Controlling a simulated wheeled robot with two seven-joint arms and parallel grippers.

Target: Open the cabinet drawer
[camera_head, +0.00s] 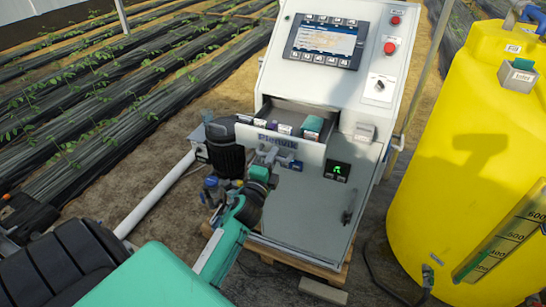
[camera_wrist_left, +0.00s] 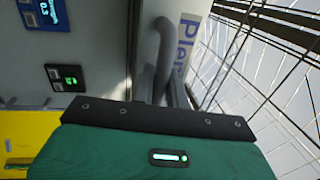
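The white control cabinet (camera_head: 302,210) stands in the middle of the head view. Its drawer (camera_head: 290,148) is pulled partly out, front label facing me, with several small packs or boxes inside. My left gripper (camera_head: 267,158) is at the drawer front, by its handle. In the left wrist view, the grey curved handle (camera_wrist_left: 163,45) stands off the white drawer front (camera_wrist_left: 186,42) and runs down behind my gripper's dark edge. My right gripper is not in view.
A screen (camera_head: 327,41) and red buttons top the cabinet. A yellow tank (camera_head: 445,150) stands close on the right. A dark motor (camera_head: 225,145) and a white pipe (camera_head: 155,195) are left of the cabinet. Planted rows with bare soil lie behind left.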

